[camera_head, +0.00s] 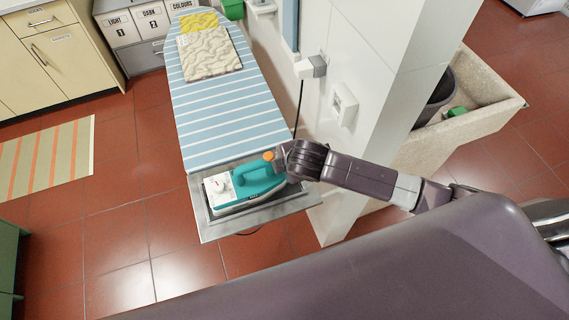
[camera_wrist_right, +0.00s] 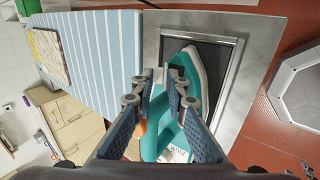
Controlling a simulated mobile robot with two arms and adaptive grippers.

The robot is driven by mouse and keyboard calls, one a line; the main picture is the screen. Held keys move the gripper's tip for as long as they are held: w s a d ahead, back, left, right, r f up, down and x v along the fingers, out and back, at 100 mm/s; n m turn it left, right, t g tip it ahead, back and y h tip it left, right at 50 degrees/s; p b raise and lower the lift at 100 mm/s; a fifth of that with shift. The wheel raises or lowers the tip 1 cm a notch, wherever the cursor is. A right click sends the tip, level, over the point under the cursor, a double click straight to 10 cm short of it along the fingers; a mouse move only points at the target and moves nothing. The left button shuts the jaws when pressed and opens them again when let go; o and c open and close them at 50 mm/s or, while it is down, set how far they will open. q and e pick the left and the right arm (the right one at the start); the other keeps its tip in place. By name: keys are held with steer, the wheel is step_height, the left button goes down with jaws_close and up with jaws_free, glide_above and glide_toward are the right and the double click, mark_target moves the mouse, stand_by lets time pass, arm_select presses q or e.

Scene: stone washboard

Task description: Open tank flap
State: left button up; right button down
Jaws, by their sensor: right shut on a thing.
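The teal and white iron (camera_head: 248,186) lies on the metal rest at the near end of the ironing board. It has a raised teal handle, a round dial at its left and an orange part (camera_head: 268,156) near the handle. My right gripper (camera_head: 277,158) is at the iron's top right, beside the orange part. In the right wrist view, my right gripper (camera_wrist_right: 160,92) is closed around part of the iron (camera_wrist_right: 190,75); the orange part (camera_wrist_right: 141,128) shows close to the left finger. The exact contact is partly hidden by the fingers. My left gripper is not in view.
The striped ironing board (camera_head: 222,118) carries a folded patterned cloth (camera_head: 209,52) and a yellow cloth (camera_head: 198,22). The metal rest (camera_head: 212,230) surrounds the iron. A white tiled wall (camera_head: 360,70) stands close to the right, with a stone basin (camera_head: 480,120) beyond. Open floor lies left.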

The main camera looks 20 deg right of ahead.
steer(key=w+g, duration=0.2)
steer(key=shift+a+r+g, duration=0.1)
steer(key=shift+r+g, duration=0.3)
steer(key=c, duration=2.6)
jaws_free()
steer(key=shift+s+f, duration=0.15)
steer(key=shift+s, duration=0.05)
steer(key=shift+c, duration=0.2)
steer(key=o, duration=0.7)
steer(key=shift+c, duration=0.2)
steer(key=shift+r, duration=0.25)
steer(key=v, duration=1.1)
steer(key=shift+s+r, duration=0.15)
steer(key=shift+r, duration=0.15)
